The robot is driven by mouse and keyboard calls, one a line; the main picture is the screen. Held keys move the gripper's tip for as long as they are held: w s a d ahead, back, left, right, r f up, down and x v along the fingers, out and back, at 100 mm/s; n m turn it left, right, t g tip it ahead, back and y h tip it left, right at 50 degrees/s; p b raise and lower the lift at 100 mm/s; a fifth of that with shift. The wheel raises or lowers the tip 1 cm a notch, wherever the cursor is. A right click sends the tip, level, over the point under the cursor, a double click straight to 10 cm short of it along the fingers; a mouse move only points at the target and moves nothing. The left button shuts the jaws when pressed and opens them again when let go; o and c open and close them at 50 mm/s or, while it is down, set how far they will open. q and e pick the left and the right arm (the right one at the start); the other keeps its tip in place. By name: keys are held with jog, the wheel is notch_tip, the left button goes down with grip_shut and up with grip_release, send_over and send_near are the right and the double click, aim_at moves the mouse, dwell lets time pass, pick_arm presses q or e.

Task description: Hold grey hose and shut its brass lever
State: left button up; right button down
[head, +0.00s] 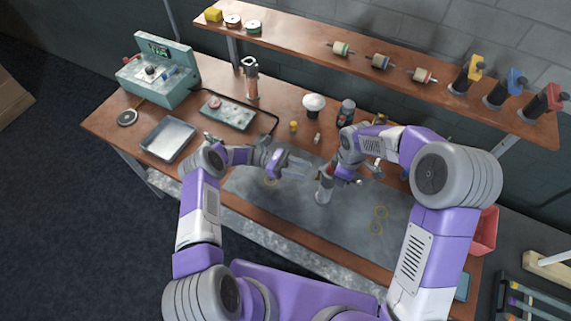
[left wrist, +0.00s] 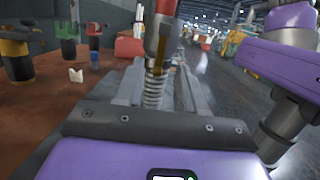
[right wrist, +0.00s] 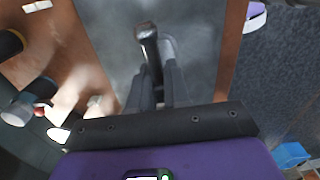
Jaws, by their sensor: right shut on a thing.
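The grey hose (head: 324,194) stands roughly upright above the grey mat in the head view. Its upper end (right wrist: 147,34) shows in the right wrist view, between the fingers of my right gripper (right wrist: 158,80), which is shut on it. In the left wrist view the hose has a red and grey body (left wrist: 160,22) with a coiled spring (left wrist: 153,93) below. A thin brass-coloured strip, apparently the brass lever (left wrist: 161,58), runs down beside it. My left gripper (head: 308,167) points right toward the hose. Its fingers are apart; I cannot tell whether they touch the lever.
The grey mat (head: 250,190) bears yellow ring marks. Behind it stand a white-domed thing (head: 314,102), a dark bottle (head: 346,112) and small yellow parts. A metal tray (head: 168,139) and teal case (head: 157,75) are left; a red bin (head: 484,232) is right.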

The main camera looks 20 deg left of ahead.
pick_arm(q)
jog(key=v, duration=0.8)
jog(key=shift+a, duration=0.15)
pick_arm(e)
jog(key=c, duration=1)
grip_release()
